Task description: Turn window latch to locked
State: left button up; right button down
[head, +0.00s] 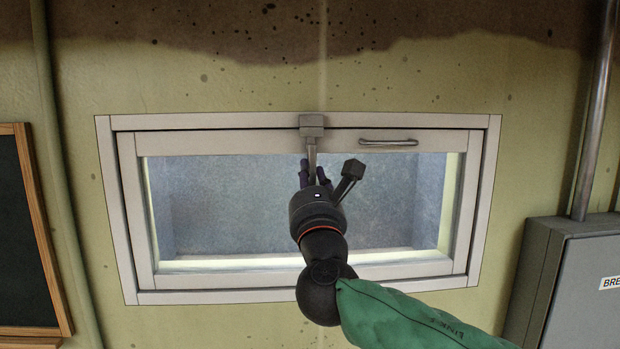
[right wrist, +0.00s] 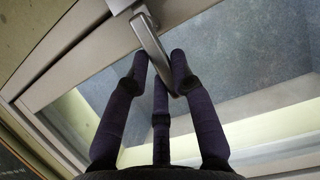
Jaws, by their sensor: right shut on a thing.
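The window latch (head: 311,126) is a pale metal block on the top middle of the white window frame. Its lever (head: 312,158) hangs almost straight down over the glass. My right gripper (head: 314,176) reaches up from below and is shut on the lower end of the lever. In the right wrist view the dark fingers (right wrist: 160,78) close about the tip of the lever (right wrist: 150,42), which partly hides behind a finger. My left gripper is not in view.
A bar handle (head: 388,142) sits on the frame right of the latch. The window sash (head: 300,276) looks closed. A grey breaker box (head: 570,270) and metal pipe (head: 595,110) stand at the right. A wood-framed board (head: 28,230) hangs at the left.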

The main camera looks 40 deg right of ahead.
jog(key=c, duration=1)
grip_release()
jog(key=shift+c, duration=0.2)
jog(key=shift+s, duration=0.1)
jog(key=v, duration=1.1)
jog(key=shift+s+a+f, duration=0.2)
jog(key=shift+s+f, duration=0.05)
jog(key=shift+s, duration=0.05)
